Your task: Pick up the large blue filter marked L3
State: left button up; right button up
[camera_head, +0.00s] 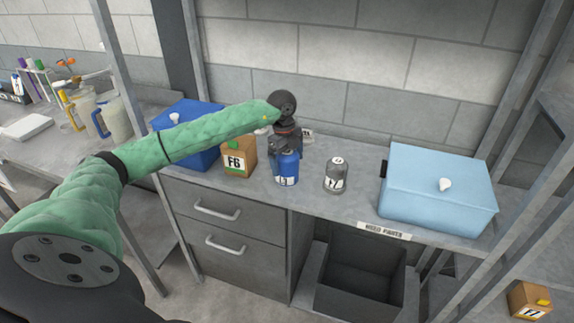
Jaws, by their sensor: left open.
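The large blue filter (287,170) stands upright on the grey workbench (325,203), near its front edge. Its white label faces me, partly readable as L. My left gripper (286,148) reaches in from the left on the green-sleeved arm and points down at the top of the blue filter. It is open, with its fingers at the filter's upper end. Whether the fingers touch the filter is hard to see. My right gripper is not in view.
A brown F6 box (239,158) stands close left of the filter, and a grey can (336,176) stands to the right. A dark blue box (190,150) and a light blue lidded box (437,188) flank them. A wall is behind.

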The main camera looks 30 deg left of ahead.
pick_arm(q)
jog(key=shift+c, duration=0.5)
jog(key=c, duration=1.1)
jog(key=shift+c, duration=0.9)
jog(key=shift+r, duration=0.1)
